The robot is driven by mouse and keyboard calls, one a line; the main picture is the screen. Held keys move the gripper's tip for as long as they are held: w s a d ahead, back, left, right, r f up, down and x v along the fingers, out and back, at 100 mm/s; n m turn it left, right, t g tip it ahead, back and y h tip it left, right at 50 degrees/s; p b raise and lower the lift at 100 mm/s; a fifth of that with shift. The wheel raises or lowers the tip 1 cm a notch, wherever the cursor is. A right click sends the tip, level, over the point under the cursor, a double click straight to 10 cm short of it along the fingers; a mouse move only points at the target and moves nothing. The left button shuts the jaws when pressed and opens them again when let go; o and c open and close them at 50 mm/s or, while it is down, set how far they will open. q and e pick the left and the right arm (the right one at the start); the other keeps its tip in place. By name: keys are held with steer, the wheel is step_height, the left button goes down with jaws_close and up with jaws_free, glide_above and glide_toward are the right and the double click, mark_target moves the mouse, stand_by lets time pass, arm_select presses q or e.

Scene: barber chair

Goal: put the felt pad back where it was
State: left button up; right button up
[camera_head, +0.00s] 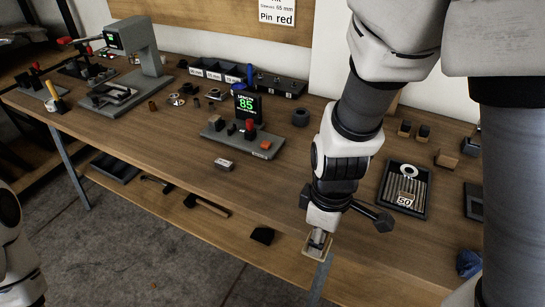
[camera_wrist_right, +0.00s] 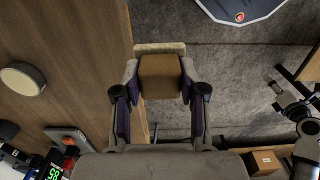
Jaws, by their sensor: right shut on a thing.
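My right gripper (camera_head: 318,240) is shut on a small brown block-like piece with a pale beige edge, which I take to be the felt pad (camera_wrist_right: 160,76). In the right wrist view it sits between the two fingers of my right gripper (camera_wrist_right: 160,88). The beige edge shows just beyond it. In the head view my right gripper points down at the bench's front edge, and the fingers partly hide the piece. A part of my left arm shows at the left edge of the head view. What looks like my left gripper (camera_wrist_right: 284,92) shows at the right of the wrist view, its jaws unclear.
The wooden bench (camera_head: 170,140) carries a gauge stand with a green "85" display (camera_head: 247,104), a grey slotted tray (camera_head: 420,186) with a white ring, and several small blocks at right. A small pale block (camera_head: 224,164) lies near the front. Tools lie on the lower shelf.

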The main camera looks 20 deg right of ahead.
steer(key=w+d, duration=0.2)
steer(key=w, duration=0.2)
steer(key=w+d+f, duration=0.1)
steer(key=w+d, duration=0.1)
steer(key=w, duration=0.2)
steer(key=w+d, duration=0.2)
steer(key=w, duration=0.2)
steer(key=shift+d+f+p, duration=0.2)
steer(key=shift+d+p, duration=0.1)
steer(key=shift+p, duration=0.1)
steer(key=shift+w+d+f, duration=0.15)
steer(key=shift+w+f, duration=0.05)
steer(key=shift+s+f, duration=0.2)
steer(key=shift+f, duration=1)
steer(key=shift+w+f, duration=0.15)
steer(key=shift+f, duration=0.2)
steer(key=shift+f, duration=0.1)
steer(key=o, duration=1.1)
step_height(320, 180, up, 12)
steer(key=shift+p, duration=0.3)
